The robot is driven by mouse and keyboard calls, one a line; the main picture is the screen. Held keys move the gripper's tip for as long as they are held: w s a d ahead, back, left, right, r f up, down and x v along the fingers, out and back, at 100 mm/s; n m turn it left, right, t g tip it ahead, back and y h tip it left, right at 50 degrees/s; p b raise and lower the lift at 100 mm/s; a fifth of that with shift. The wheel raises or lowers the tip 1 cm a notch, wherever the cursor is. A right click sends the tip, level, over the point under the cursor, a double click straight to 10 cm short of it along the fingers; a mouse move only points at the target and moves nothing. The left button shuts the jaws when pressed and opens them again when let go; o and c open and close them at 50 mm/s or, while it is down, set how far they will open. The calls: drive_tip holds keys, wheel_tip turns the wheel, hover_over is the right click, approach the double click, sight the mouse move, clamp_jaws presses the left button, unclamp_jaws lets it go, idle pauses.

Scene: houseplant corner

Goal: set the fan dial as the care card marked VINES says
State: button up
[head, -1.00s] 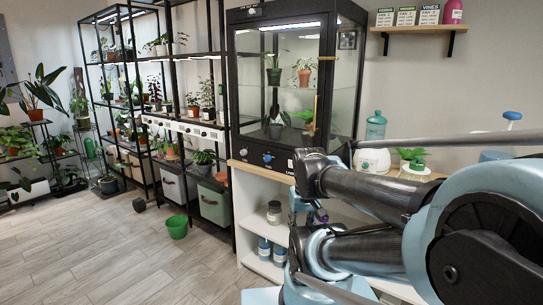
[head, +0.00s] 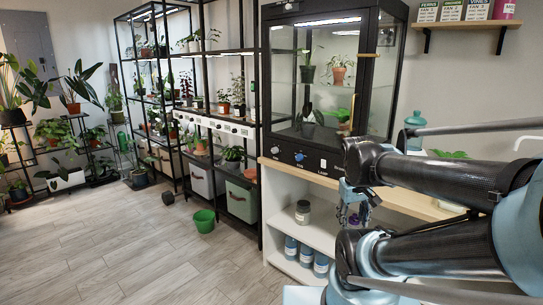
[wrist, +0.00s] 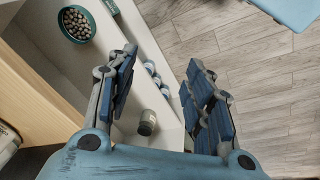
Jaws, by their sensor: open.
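The blue fan dial (head: 299,157) is on the front panel of the black glass cabinet (head: 330,160), between a white knob (head: 275,150) and a lamp control (head: 323,164). Its exact setting is too small to read. The VINES card (head: 478,10) stands on the wall shelf at the top right, cut by the picture edge. Its small print is not sure to read. My gripper (head: 351,208) is below and right of the dial, in front of the white cupboard, partly hidden by my arm. In the wrist view my gripper (wrist: 163,62) is open and empty, pointing down.
The white cupboard (head: 285,210) under the cabinet holds a jar (head: 303,212) and several blue-labelled jars (head: 305,253). A bowl of pebbles (wrist: 76,24) shows in the wrist view. A green bucket (head: 204,221) stands on the floor.

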drive_tip(key=w+a+r+n+t+h, duration=0.1)
drive_tip(key=w+r+n+h, duration=0.15)
drive_tip(key=w, duration=0.45)
drive_tip(key=w+a+r+n+h, duration=0.1)
drive_tip(key=w+a+r+n, duration=0.2)
drive_tip(key=w, duration=0.4)
drive_tip(key=w+r+n+t+h, duration=0.1)
drive_tip(key=w+r+n+h, duration=0.15)
drive_tip(key=w+n, duration=0.4)
drive_tip(key=w+a+r+n+t+h, duration=0.1)
drive_tip(key=w+a+n+t+h, duration=0.2)
drive_tip(key=w+a, duration=0.9)
drive_tip(key=n+t+h, duration=0.1)
drive_tip(key=n+t, duration=0.6)
drive_tip(key=n, duration=0.1)
approach(273, 152)
drive_tip(key=x, duration=0.8)
drive_tip(key=shift+w+d+r, duration=0.1)
drive_tip(key=shift+w+d, duration=0.05)
drive_tip(key=shift+w, duration=0.05)
drive_tip(key=c, duration=1)
